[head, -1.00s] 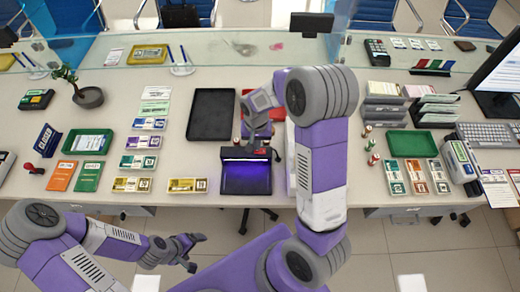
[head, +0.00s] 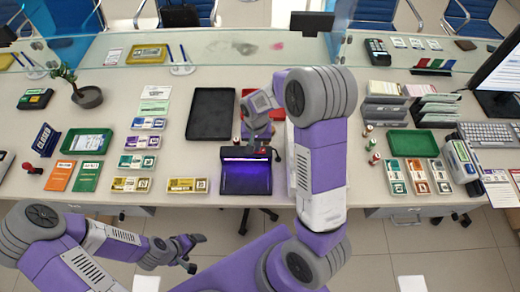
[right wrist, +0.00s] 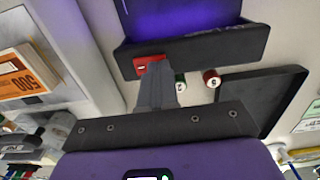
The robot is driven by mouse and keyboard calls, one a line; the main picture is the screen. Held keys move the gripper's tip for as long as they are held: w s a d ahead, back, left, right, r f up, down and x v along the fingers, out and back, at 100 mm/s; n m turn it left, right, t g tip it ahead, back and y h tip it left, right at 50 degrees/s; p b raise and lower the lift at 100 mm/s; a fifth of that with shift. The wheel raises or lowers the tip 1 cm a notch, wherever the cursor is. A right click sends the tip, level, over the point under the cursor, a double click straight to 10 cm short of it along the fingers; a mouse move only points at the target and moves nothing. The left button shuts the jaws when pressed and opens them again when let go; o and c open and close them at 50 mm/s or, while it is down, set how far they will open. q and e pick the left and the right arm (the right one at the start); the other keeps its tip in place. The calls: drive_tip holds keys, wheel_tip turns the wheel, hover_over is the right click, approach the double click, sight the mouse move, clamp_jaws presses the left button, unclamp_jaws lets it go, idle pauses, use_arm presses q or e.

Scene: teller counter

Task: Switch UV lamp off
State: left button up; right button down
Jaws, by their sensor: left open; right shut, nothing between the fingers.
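The UV lamp (head: 246,180) is a black unit near the counter's front edge, and its purple light is lit. In the right wrist view the lamp's dark housing (right wrist: 205,47) shows at the top with a purple glow. A red switch (right wrist: 148,63) sits on the housing's edge. My right gripper (right wrist: 156,70) is shut and empty, its fingertips at the red switch and partly covering it. I cannot tell if they press it. In the head view my right gripper is at the lamp's top right. My left gripper (head: 194,252) is open and empty, in front of the counter.
A black tray (head: 211,115) lies behind the lamp. Banknote bundles (head: 187,185) lie to its left. Small rolls (head: 374,158) and a green tray (head: 410,143) are to the right, beyond my right arm. A glass screen stands along the counter's back.

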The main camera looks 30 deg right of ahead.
drive_tip(key=shift+f, duration=0.35)
drive_tip(key=shift+r, duration=0.2)
wheel_tip(320, 180, up, 7)
drive_tip(key=p, duration=0.5)
drive_tip(key=shift+f, duration=0.1)
drive_tip(key=shift+f, duration=0.1)
idle(0.5)
